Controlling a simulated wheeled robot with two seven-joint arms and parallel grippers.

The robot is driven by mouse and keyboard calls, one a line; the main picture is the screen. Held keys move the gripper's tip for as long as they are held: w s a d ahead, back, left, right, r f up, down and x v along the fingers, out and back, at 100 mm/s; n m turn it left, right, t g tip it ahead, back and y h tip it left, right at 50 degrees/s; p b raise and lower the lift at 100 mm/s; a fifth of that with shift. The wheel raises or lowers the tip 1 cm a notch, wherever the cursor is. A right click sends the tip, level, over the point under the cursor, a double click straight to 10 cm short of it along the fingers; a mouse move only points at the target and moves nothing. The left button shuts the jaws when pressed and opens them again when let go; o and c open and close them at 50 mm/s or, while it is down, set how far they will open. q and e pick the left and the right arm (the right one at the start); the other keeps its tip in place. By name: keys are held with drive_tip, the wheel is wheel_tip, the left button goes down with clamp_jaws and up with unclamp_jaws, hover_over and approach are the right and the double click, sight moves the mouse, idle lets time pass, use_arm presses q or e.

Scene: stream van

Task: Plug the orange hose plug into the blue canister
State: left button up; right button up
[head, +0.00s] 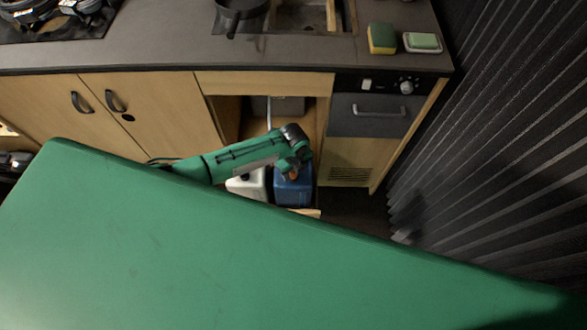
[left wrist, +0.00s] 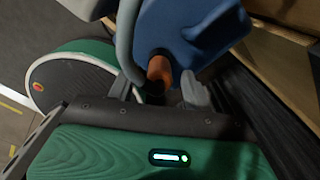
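The blue canister (head: 293,190) stands in the open cabinet bay below the counter. It fills the top of the left wrist view (left wrist: 195,35). The orange hose plug (left wrist: 159,69) is against the canister's blue body; its far end is hidden, so I cannot tell how deep it sits. A grey hose (left wrist: 125,40) curves down beside it. My left gripper (left wrist: 156,92) is at the plug, its fingers apart on either side with a visible gap on the right. In the head view, my left gripper (head: 296,160) is over the canister. My right gripper is not in view.
A white canister (head: 248,184) stands left of the blue one. Closed cabinet doors (head: 115,110) are to the left, a grey drawer front (head: 370,115) to the right. The counter (head: 150,40) runs above. A dark pleated curtain (head: 490,130) hangs at the right.

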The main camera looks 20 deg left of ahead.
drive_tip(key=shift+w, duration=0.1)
use_arm(q)
drive_tip(key=shift+r, duration=0.25)
wheel_tip(320, 180, up, 13)
drive_tip(key=shift+r, duration=0.2)
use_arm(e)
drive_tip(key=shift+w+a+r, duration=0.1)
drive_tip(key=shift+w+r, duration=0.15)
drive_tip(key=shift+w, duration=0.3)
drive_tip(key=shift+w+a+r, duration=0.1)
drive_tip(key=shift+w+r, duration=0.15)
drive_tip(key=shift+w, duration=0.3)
